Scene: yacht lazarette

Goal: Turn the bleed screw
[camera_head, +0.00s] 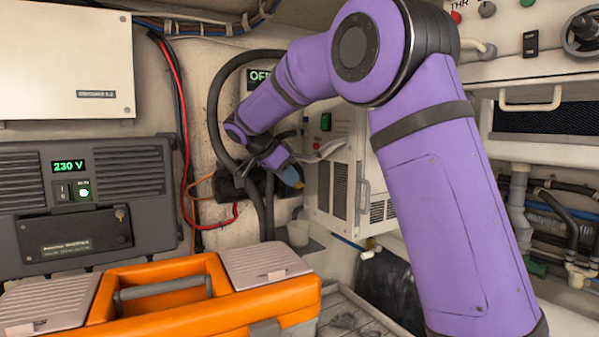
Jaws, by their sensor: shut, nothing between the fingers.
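My arm reaches from the right over to the back wall. My gripper (291,177) is small and far off at the arm's end, angled down and to the right, in front of the wall beside a white unit. Its fingers look closed, with nothing seen held. I cannot make out the bleed screw; it is too small to tell or hidden behind my wrist and the hoses. Whether the gripper touches anything cannot be told from this view.
An orange toolbox (190,328) with a grey handle fills the front left. A grey power unit (85,200) reads 230 V. A black hose (213,105) loops close to my wrist. The white unit (338,185) stands just right of my gripper.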

